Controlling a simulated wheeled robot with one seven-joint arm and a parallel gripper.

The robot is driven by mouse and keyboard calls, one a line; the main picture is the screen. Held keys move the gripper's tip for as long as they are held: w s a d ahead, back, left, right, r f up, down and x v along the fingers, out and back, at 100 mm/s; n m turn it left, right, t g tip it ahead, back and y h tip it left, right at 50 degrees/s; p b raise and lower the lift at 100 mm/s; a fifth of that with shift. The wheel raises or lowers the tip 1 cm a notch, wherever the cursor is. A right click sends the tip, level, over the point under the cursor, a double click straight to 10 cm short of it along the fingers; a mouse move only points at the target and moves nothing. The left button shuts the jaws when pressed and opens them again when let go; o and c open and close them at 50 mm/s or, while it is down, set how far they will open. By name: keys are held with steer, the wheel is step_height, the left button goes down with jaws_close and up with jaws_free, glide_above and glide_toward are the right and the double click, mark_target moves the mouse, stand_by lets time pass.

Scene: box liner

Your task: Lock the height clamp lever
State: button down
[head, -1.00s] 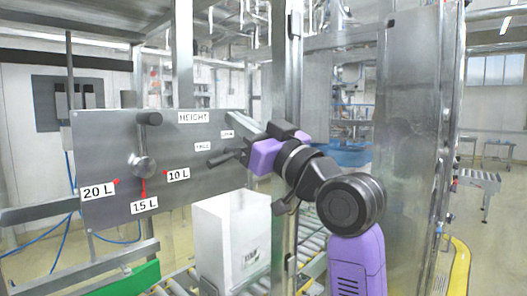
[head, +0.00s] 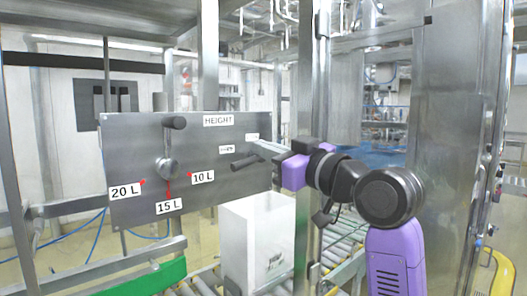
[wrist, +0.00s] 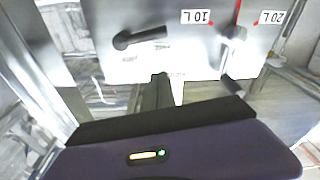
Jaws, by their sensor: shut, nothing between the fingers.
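The height clamp lever (head: 245,161) is a black handle on the grey HEIGHT panel (head: 130,150). It points left and slightly down, below the small label (head: 227,149) that seems to read FREE. The other small label (head: 252,137), too small to read surely, sits higher right. In the wrist view the panel is upside down and the lever (wrist: 142,38) lies near the top. My gripper (head: 259,144) is shut and empty, its thin grey fingers in front of the panel's right part, near the lever. In the wrist view my gripper (wrist: 165,88) is below the lever, apart from it.
A round height knob (head: 168,168) with an upright black handle has its red pointer at 15 L. A white box (head: 255,240) stands on the roller conveyor (head: 205,280) below the panel. A steel post (head: 309,100) rises close beside my arm.

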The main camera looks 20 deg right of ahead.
steer(key=r+p, duration=0.1)
steer(key=p, duration=0.2)
glide_above(243, 167)
steer(key=shift+s+a+r, duration=0.1)
steer(key=shift+a+r, duration=0.05)
steer(key=shift+a, duration=0.3)
steer(key=f, duration=0.1)
steer(key=d+f, duration=0.1)
steer(key=shift+s+f, duration=0.35)
steer(key=shift+s+d+f, duration=0.1)
steer(key=shift+f, duration=0.6)
